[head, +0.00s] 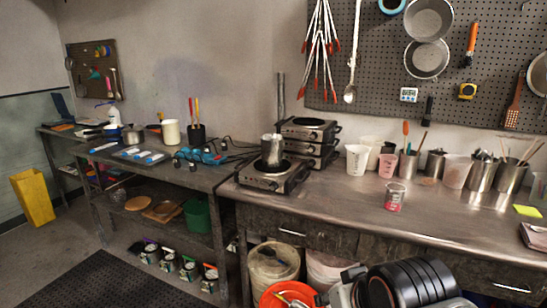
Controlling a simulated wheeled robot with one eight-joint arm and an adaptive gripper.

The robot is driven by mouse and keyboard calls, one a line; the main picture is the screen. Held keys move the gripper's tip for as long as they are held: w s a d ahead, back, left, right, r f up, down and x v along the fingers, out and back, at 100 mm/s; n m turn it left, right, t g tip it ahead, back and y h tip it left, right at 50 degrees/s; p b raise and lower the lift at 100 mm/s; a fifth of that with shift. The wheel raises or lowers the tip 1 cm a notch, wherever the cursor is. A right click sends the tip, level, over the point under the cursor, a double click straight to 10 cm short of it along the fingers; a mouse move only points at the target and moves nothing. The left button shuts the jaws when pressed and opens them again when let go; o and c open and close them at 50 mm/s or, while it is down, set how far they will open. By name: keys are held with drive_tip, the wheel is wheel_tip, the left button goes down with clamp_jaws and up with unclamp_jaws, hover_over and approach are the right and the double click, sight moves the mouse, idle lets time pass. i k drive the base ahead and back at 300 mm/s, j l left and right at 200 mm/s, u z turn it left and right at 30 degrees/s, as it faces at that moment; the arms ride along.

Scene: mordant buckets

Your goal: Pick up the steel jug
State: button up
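A steel jug (271,151) stands upright on the burner (273,176) at the left end of the right-hand steel counter. Its side is bare metal and its front is unobstructed. I cannot make out a handle or spout at this size. Part of my arm shows at the bottom edge, right of centre, well in front of and below the jug. My gripper's fingertips do not show.
Stacked burners (308,142) stand right behind the jug. Below are an orange bucket (288,293) and a white bucket (274,264). The dark floor mat at lower left is clear.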

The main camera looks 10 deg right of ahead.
sight(272, 144)
drive_tip(key=k+z, duration=0.4)
drive_tip(key=k+l+z, duration=0.15)
drive_tip(key=z, duration=0.25)
drive_tip(key=i+j+z, duration=0.3)
drive_tip(key=j, duration=0.35)
drive_tip(key=i+j+z, duration=0.3)
drive_tip(key=j, duration=0.4)
drive_tip(key=i+j+z, duration=0.2)
drive_tip(key=j, duration=0.15)
drive_tip(key=k, duration=0.1)
